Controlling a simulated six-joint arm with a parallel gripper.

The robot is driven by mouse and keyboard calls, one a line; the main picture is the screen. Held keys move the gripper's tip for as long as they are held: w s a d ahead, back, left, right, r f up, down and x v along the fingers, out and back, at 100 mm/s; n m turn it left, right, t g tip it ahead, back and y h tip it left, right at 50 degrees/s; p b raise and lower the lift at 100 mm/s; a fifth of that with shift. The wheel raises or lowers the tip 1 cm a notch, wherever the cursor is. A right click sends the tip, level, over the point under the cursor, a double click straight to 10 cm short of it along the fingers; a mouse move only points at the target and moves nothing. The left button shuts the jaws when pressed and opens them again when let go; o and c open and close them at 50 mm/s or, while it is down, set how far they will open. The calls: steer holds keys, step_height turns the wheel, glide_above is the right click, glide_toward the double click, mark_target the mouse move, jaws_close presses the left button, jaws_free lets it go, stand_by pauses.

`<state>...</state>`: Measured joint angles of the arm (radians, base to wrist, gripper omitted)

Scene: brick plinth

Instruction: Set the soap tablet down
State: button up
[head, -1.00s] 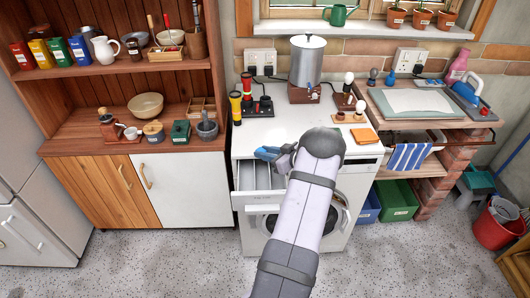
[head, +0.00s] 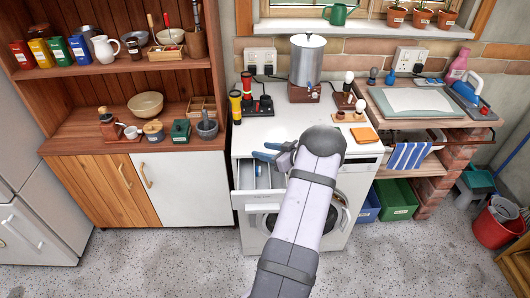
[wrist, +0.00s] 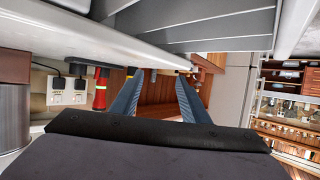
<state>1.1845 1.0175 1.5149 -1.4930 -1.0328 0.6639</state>
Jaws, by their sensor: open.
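My gripper (head: 260,151) is open above the pulled-out drawer (head: 236,201) at the left of the white washing machine's front. In the wrist view its two blue fingers (wrist: 160,75) stand apart with nothing between them. The drawer's grey dividers (wrist: 220,30) fill the top of that view. In the head view a small blue patch (head: 258,170) shows inside the drawer just below the fingers. It may be the soap tablet, but it is too small to tell. My arm covers the drawer's right side.
The machine top (head: 275,128) has a clear front left part. A wooden cabinet (head: 190,190) is close on the left.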

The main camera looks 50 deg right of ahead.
steer(key=b+v, duration=0.2)
steer(key=v, duration=0.9)
steer(key=shift+s, duration=0.4)
steer(key=shift+w+r, duration=0.1)
steer(key=shift+r, duration=0.05)
steer(key=w+a+r+m+g+h, duration=0.1)
steer(key=w+a+r+g+h, duration=0.25)
steer(key=w+a, duration=0.8)
steer(key=s+a+f+g+y, duration=0.1)
steer(key=s+a+f+g, duration=0.1)
steer(key=s+a, duration=0.4)
steer(key=s+a+f+g+y, duration=0.1)
steer(key=s+a+g, duration=0.3)
steer(key=a, duration=1.1)
steer(key=s+a+f+n+g+y, duration=0.1)
steer(key=s+a+g, duration=0.3)
steer(key=s+a, duration=0.5)
steer(key=shift+s+a+f, duration=0.4)
steer(key=shift+a+f, duration=0.5)
steer(key=shift+a, duration=0.25)
steer(key=shift+y, duration=0.25)
